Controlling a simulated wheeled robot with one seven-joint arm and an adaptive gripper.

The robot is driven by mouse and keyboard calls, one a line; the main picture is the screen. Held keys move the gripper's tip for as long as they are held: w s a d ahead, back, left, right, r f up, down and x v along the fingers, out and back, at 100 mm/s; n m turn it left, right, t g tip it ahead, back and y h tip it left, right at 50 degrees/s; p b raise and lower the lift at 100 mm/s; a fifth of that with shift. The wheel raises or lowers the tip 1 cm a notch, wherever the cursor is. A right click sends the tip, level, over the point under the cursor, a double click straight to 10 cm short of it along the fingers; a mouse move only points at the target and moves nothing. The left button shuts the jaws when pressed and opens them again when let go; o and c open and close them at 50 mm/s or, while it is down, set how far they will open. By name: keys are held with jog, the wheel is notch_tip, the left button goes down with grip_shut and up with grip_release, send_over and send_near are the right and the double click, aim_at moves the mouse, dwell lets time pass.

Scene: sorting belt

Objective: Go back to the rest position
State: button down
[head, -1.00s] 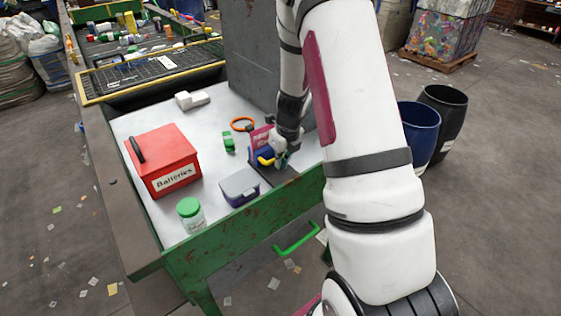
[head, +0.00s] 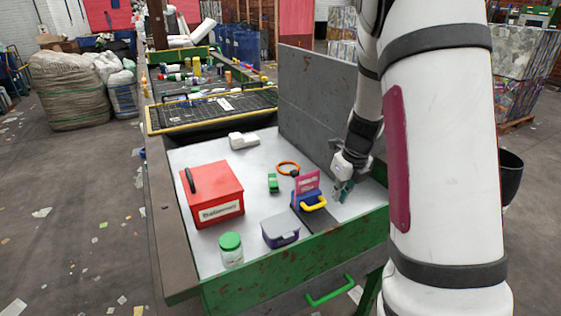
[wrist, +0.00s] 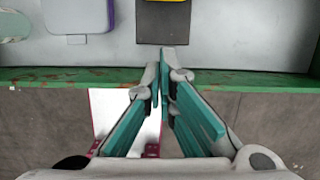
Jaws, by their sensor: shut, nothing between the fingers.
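My gripper (head: 343,192) is at the right end of the white-topped bench (head: 210,158), to the right of the blue-and-yellow item and apart from it. Its teal fingers are closed together with nothing between them. In the wrist view the shut fingertips (wrist: 164,58) point toward the green front edge of the bench (wrist: 245,84). The floor shows below that edge. My arm covers the right side of the head view.
On the bench are a red battery box (head: 212,195), a green-lidded jar (head: 231,250), a grey-lidded purple box (head: 281,231), a blue item with yellow handle (head: 307,200), a pink card (head: 307,181), an orange ring (head: 288,168) and a white item (head: 243,140). A grey panel (head: 320,105) stands behind.

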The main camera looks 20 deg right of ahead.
jog(key=shift+a+r, duration=0.1)
jog(key=s+a+r+n+t+y, duration=0.1)
jog(key=s+a+r+n, duration=0.3)
jog(key=a+r+n, duration=0.45)
jog(key=s+a+r+n, duration=0.4)
jog(key=a+r+n, duration=0.3)
jog(key=n, duration=0.3)
jog(key=s+a+r+n+t, duration=0.1)
jog(key=s+a+r+n, duration=0.1)
jog(key=s+n, duration=0.4)
jog(key=s+a+r+n+h, duration=0.1)
jog(key=s+a+r+n, duration=0.1)
jog(key=s+n, duration=0.5)
jog(key=a+n, duration=0.1)
jog(key=n, duration=0.3)
jog(key=shift+s+a+r+t, duration=0.2)
jog(key=shift+s+a+t, duration=0.05)
jog(key=shift+a+t, duration=0.15)
